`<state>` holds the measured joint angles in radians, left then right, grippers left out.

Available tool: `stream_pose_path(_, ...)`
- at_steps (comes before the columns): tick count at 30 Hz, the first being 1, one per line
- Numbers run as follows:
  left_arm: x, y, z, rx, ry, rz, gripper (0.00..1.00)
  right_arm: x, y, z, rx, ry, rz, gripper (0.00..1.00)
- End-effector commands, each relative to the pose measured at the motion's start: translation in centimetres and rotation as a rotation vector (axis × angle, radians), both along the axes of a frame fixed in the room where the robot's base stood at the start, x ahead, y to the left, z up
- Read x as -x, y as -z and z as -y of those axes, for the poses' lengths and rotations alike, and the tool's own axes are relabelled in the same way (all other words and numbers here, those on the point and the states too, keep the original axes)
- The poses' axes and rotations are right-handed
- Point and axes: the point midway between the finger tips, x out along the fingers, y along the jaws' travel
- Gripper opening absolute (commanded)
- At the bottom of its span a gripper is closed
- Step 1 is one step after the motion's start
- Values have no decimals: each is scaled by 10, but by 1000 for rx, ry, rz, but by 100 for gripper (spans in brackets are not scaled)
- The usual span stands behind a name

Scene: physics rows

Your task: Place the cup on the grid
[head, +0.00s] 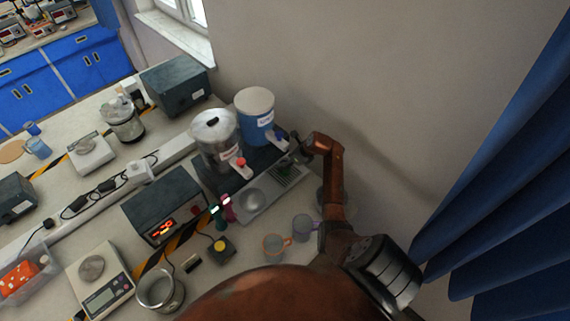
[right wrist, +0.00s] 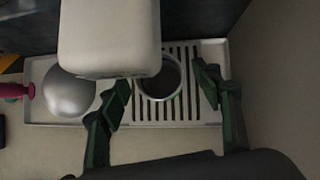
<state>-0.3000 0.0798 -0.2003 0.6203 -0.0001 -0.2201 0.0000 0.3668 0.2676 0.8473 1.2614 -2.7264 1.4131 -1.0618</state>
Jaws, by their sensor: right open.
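The grid (right wrist: 190,111) is a slotted metal drip tray on the bench; it also shows in the head view (head: 291,176). In the right wrist view a grey cup (right wrist: 164,95) with a dark inside stands upright on the slotted part. My right gripper (right wrist: 165,88) is open, with one green finger on each side of the cup. Gaps show between the fingers and the cup. In the head view my right gripper (head: 293,158) is over the grid; the cup cannot be made out clearly there. My left gripper is not in view.
A pale block (right wrist: 110,38) hides part of the cup's left rim. A silver dome (right wrist: 70,91) sits left on the tray. A steel dispenser (head: 216,142) and a blue one (head: 256,122) stand behind. Two mugs, orange (head: 274,247) and grey (head: 303,228), stand in front.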

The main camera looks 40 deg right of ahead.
Motion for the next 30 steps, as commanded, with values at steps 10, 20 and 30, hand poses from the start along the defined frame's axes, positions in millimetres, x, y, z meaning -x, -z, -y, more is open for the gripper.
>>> stream_pose_path(10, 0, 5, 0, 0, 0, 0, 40, 39, -60, 11, 5, -2, -4, 59)
stream_pose_path(20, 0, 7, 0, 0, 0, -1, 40, 53, -84, 13, -2, -2, -2, 59)
stream_pose_path(30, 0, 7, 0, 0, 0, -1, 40, 53, -84, 14, -2, -2, -2, 59)
